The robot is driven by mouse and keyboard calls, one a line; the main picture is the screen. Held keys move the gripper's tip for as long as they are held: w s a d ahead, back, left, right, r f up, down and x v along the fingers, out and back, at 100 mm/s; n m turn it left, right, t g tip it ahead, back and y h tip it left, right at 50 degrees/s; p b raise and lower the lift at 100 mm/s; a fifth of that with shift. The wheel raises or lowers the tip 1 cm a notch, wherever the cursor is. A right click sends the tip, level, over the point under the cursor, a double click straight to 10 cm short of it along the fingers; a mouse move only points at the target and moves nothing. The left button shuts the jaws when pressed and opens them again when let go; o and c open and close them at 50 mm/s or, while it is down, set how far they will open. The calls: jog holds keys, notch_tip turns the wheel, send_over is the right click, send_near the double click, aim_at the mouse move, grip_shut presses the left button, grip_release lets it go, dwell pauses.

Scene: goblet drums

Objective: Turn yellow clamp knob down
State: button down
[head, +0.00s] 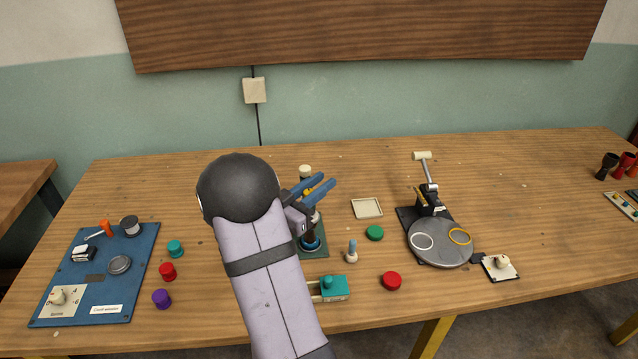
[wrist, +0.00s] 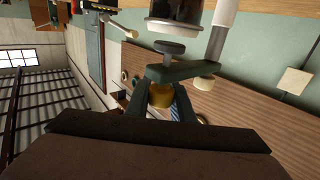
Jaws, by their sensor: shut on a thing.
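The yellow clamp knob (wrist: 161,95) is in the wrist view, between the two dark fingers of my gripper (wrist: 163,100), which is shut on it. The knob sits below a dark green clamp arm (wrist: 182,71) with a round dark pad (wrist: 170,47). In the head view my gripper (head: 319,186) reaches to the clamp stand. Only a small bit of the yellow knob (head: 307,192) shows there between the blue fingers. The stand's green base (head: 318,246) is partly hidden by my arm. A pale post top (head: 305,170) rises behind the gripper.
A blue panel (head: 135,262) lies at the left, with teal, red and purple caps (head: 162,298) beside it. A grey turntable (head: 440,252) stands at the right. A small tray (head: 367,208), green cap (head: 375,233), red cap (head: 391,281) and teal block (head: 334,288) lie near the stand.

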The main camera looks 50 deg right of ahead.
aim_at(305, 194)
jog(key=shift+s+m+g, duration=0.15)
jog(key=shift+m+g, duration=0.35)
jog(key=shift+g, duration=0.3)
jog(key=c, duration=1.5)
grip_release()
jog(key=shift+c, duration=0.2)
jog(key=shift+a, duration=0.15)
jog(key=shift+w+a+b, duration=0.15)
jog(key=shift+a+b, duration=0.05)
jog(key=shift+a, duration=1)
jog(key=shift+w+a+b, duration=0.2)
jog(key=shift+a, duration=0.95)
jog(key=shift+w+a+b, duration=0.15)
jog(key=shift+a+b, duration=0.05)
jog(key=shift+a, duration=1)
